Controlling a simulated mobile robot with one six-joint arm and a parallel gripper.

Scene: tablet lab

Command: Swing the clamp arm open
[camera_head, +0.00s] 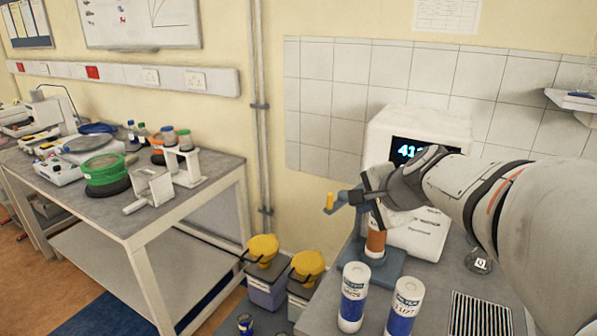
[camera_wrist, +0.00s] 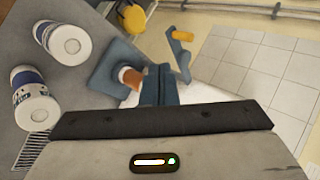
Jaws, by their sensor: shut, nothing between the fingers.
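The clamp stands on a blue base (camera_head: 383,268) in front of the white instrument. Its blue clamp arm (camera_head: 334,208) carries a yellow knob (camera_head: 330,200) and sticks out to the left. In the wrist view the clamp arm (camera_wrist: 184,66) and its yellow-orange knob (camera_wrist: 182,36) lie just beyond and right of my fingers. An orange-brown vial (camera_head: 375,242) stands upright on the base, partly hidden by my gripper. My gripper (camera_head: 357,196) is shut and empty beside the clamp arm; I cannot tell whether they touch.
The white instrument (camera_head: 417,124) with a lit display stands behind my gripper. Two white-and-blue bottles (camera_head: 353,296) (camera_head: 403,305) stand at the bench front. A dark grille (camera_head: 480,315) lies to their right. Yellow-lidded bins (camera_head: 263,250) stand left of the bench.

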